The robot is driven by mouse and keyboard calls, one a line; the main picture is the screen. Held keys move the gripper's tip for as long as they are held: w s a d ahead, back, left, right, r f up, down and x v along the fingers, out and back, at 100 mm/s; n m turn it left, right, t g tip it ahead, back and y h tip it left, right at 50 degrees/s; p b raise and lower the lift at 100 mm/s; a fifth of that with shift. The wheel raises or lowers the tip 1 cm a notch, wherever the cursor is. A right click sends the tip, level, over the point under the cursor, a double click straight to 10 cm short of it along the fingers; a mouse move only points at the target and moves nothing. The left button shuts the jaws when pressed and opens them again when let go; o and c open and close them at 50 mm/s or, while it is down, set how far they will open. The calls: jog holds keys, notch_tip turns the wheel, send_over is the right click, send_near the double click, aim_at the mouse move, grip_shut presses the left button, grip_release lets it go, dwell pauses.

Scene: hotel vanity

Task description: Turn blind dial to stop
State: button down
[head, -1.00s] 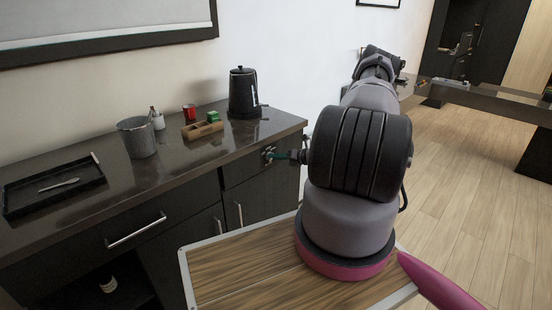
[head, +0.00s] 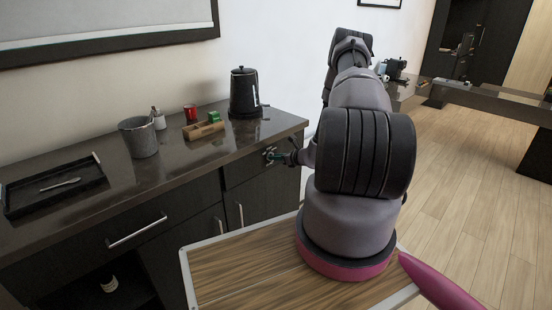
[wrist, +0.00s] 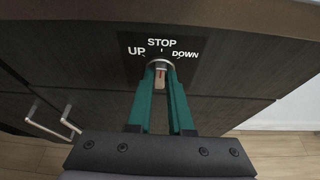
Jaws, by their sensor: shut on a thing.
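The blind dial (wrist: 160,64) is a round silver knob with a pale bar and a red line on it. It sits on a black label plate (wrist: 185,42) on the dark cabinet front, marked UP at left, STOP at top and DOWN at right. In the wrist view the bar and red line lie nearly upright, in line with STOP. My gripper (wrist: 160,70) has its green fingers on either side of the knob and is shut on it. In the head view my gripper (head: 277,156) is at the cabinet front below the counter's right end; the knob is too small there to read.
The dark counter (head: 90,205) holds a black kettle (head: 244,93), a grey bin (head: 139,137), a wooden block with a green item (head: 204,129), a red cup (head: 190,111) and a black tray (head: 30,198). Metal cabinet handles (wrist: 52,122) lie below left of the dial.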

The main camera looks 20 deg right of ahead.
dwell(0.3)
jog(key=c, duration=0.8)
grip_release()
jog(key=shift+s, duration=0.1)
jog(key=v, duration=1)
jog(key=shift+s+r, duration=0.15)
jog(key=shift+s, duration=0.15)
jog(key=shift+d, duration=0.1)
